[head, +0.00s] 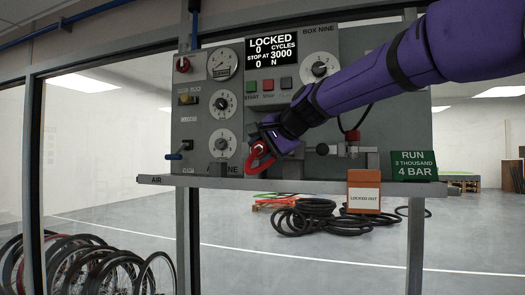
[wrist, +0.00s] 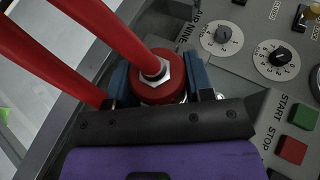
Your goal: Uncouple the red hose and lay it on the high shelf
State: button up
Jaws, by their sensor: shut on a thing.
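My gripper (head: 264,146) is in front of the lower middle of the grey panel, above the ledge. In the wrist view my gripper (wrist: 160,88) has its two blue-grey fingers on either side of a round red fitting with a silver hex nut, and is shut on it. The red hose (wrist: 110,32) runs from this nut up and left, with a second red length beside it. In the head view the red hose (head: 260,161) shows as a small loop under my gripper. Whether the fitting still joins the panel is hidden. I cannot make out a high shelf.
The panel (head: 210,75) carries dials, buttons and a display reading LOCKED. A narrow ledge (head: 320,186) runs below it, with an orange LOCKED OUT box (head: 364,190) and a green RUN sign (head: 414,166) at the right. Black hoses (head: 315,217) lie on the floor behind; wheels (head: 90,268) stand lower left.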

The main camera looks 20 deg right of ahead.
aim_at(257, 149)
jog(key=shift+s+a, duration=0.55)
jog(key=shift+s, duration=0.2)
jog(key=shift+s+a, duration=0.5)
jog(key=shift+s, duration=0.2)
